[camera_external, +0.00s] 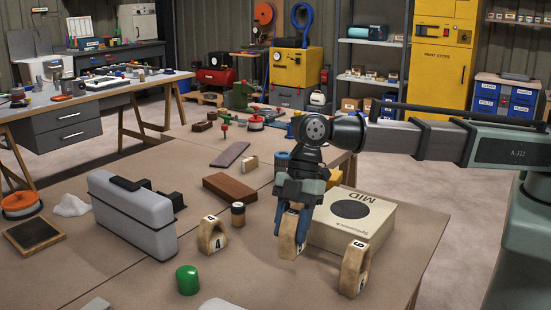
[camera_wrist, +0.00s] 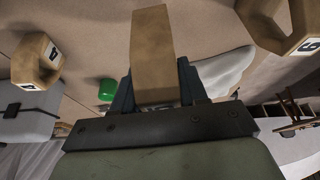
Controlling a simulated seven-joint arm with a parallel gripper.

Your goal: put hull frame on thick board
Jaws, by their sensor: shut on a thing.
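My gripper (camera_external: 297,208) is shut on a tan wooden hull frame (camera_external: 287,240) that hangs below the fingers, over or near the table in front of the MID box; I cannot tell whether it touches the table. In the wrist view the held frame (camera_wrist: 152,45) juts out from between the fingers (camera_wrist: 157,88). The thick board (camera_external: 230,188), a brown wooden block, lies flat on the table left of my gripper. A thinner mauve board (camera_external: 230,154) lies behind it.
Arched wooden frames marked 4 (camera_external: 212,236) and 6 (camera_external: 354,270) stand on either side. The MID box (camera_external: 352,220) is close behind my gripper.

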